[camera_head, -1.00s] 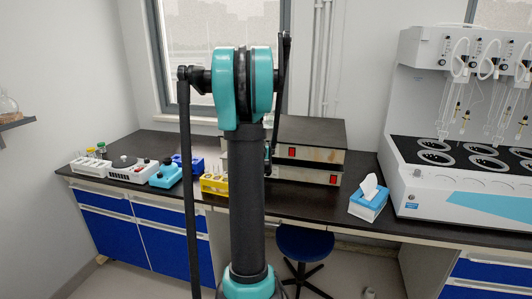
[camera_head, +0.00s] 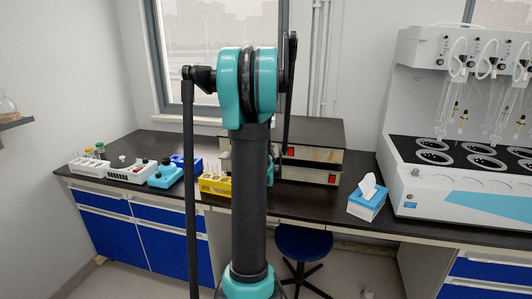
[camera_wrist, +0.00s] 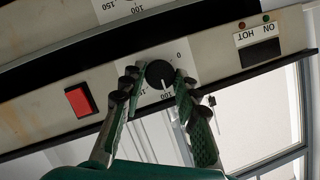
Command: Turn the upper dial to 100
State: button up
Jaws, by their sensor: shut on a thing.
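Two flat heating units are stacked on the bench, the upper unit (camera_head: 312,158) on the lower unit (camera_head: 310,172). The upper dial (camera_wrist: 159,74) is a round black knob on a pale scale in the wrist view, which is upside down. Its white pointer line lies close to the 100 mark. My gripper (camera_wrist: 158,78) has its fingers on either side of the knob, shut on it. The head view hides my gripper and both dials behind my arm.
A red switch (camera_wrist: 81,100) is beside the dial, and the HOT/ON panel (camera_wrist: 258,36) is on the other side. The lower unit's scale (camera_wrist: 118,8) shows at the top edge. A tissue box (camera_head: 367,200) and yellow rack (camera_head: 214,185) stand on the bench; a blue stool (camera_head: 304,242) is below.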

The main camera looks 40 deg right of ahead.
jog(key=o, duration=0.9)
jog(key=v, duration=1.2)
